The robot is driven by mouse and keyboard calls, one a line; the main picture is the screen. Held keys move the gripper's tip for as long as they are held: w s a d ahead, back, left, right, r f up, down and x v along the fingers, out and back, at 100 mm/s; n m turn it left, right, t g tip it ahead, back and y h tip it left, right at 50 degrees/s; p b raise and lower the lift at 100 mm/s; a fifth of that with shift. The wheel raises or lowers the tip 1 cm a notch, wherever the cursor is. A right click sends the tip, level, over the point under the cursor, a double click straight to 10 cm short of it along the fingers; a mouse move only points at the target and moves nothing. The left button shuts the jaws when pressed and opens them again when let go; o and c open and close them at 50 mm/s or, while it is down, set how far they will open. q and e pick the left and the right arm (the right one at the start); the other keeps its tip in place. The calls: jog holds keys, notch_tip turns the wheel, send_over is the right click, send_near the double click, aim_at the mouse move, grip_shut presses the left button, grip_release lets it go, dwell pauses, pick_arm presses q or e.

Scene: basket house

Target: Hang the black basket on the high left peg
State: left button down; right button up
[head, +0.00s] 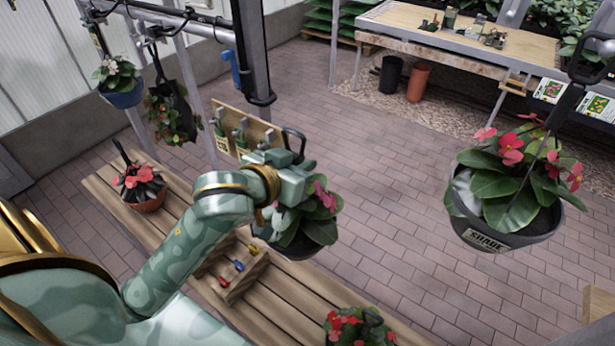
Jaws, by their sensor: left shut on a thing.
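My left gripper (290,172) reaches in from the left and is shut on the black hanger of a dark basket (277,245). This basket holds green leaves and pink flowers and hangs below the gripper, above or beside the slatted bench. The arm and gripper hide part of it. The hanger's hook (294,138) rises above the gripper. A metal rail frame (175,14) with dark hooks stands at the upper left. I cannot tell which of its fittings is the high left peg. My right gripper is not in view.
A blue basket (124,96) and a dark planter (172,112) hang at the left. A dark "SHADE" basket (505,238) hangs close at right. A dark post (252,55) stands behind my gripper. The bench (290,305) carries potted plants. The brick floor right of it is clear.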

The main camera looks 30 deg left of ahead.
pick_arm(q)
jog(key=s+a+r+m+h+p, duration=0.1)
jog(key=s+a+r+p, duration=0.1)
jog(key=r+p, duration=0.8)
jog(key=s+a+r+m+h+p, duration=0.1)
jog(key=a+r+h+p, duration=0.1)
jog(key=r+p, duration=0.9)
jog(key=w+r+b, duration=0.1)
jog(key=w+b, duration=0.1)
jog(key=w, duration=0.6)
jog(key=shift+w+d, duration=0.3)
jog(key=shift+d, duration=0.05)
jog(key=shift+w+r, duration=0.1)
jog(key=shift+r, duration=0.1)
jog(key=shift+w, duration=0.1)
jog(key=w, duration=0.3)
jog(key=shift+d, duration=0.2)
jog(key=shift+w+a+r+y, duration=0.1)
jog(key=shift+w+r+y, duration=0.1)
jog(key=shift+y, duration=0.1)
